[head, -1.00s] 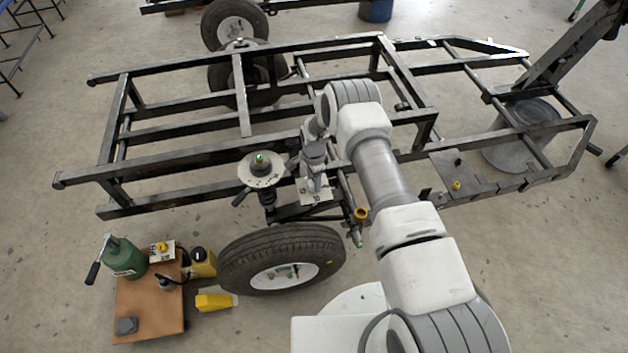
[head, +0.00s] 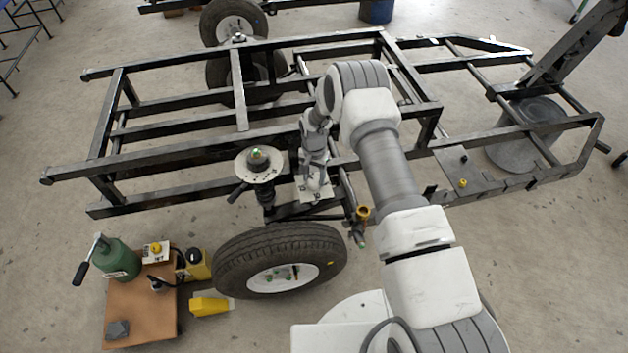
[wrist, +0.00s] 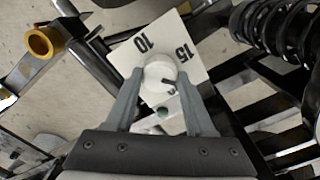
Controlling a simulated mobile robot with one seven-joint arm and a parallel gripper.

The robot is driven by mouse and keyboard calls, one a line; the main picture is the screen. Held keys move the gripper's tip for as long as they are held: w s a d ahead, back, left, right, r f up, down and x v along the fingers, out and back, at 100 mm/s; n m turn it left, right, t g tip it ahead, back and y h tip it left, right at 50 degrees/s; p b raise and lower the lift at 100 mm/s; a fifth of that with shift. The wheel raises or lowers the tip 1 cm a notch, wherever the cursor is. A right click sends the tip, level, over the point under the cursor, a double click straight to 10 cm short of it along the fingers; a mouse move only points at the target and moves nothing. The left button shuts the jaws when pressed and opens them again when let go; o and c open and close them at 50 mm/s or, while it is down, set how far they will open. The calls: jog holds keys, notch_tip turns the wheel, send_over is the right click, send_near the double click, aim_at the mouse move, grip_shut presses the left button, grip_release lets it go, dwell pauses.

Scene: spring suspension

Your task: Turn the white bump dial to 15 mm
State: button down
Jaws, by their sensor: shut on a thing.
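The white bump dial (wrist: 160,72) is a round knob on a white plate (wrist: 197,57), which also shows in the head view (head: 325,193). The plate carries the black numbers 10 and 15 at its far edge in the wrist view. A short dark mark shows on the dial's lower right side, away from both numbers; I cannot tell its exact setting. My gripper (wrist: 160,78) is shut on the dial, one finger on each side of it. In the head view my gripper (head: 314,186) hides most of the dial.
A black coil spring (wrist: 278,28) stands close on the right in the wrist view. A brass-coloured ring (wrist: 40,42) is at upper left. A tyre (head: 231,262) sits in front, near a wooden board (head: 145,325) with a green bottle jack (head: 121,260).

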aim_at(314, 179)
jog(key=n+b, duration=0.1)
jog(key=n, duration=0.3)
jog(key=shift+f+n+b, duration=0.1)
jog(key=shift+n+b, duration=0.2)
jog(key=shift+b, duration=0.1)
jog(key=n+b, duration=0.1)
jog(key=n, duration=0.3)
jog(key=shift+n, duration=0.4)
jog(key=shift+c, duration=1.3)
grip_release()
jog(key=shift+r, duration=0.2)
notch_tip(314, 179, up, 17)
jog(key=p, duration=0.5)
jog(key=shift+r, duration=0.1)
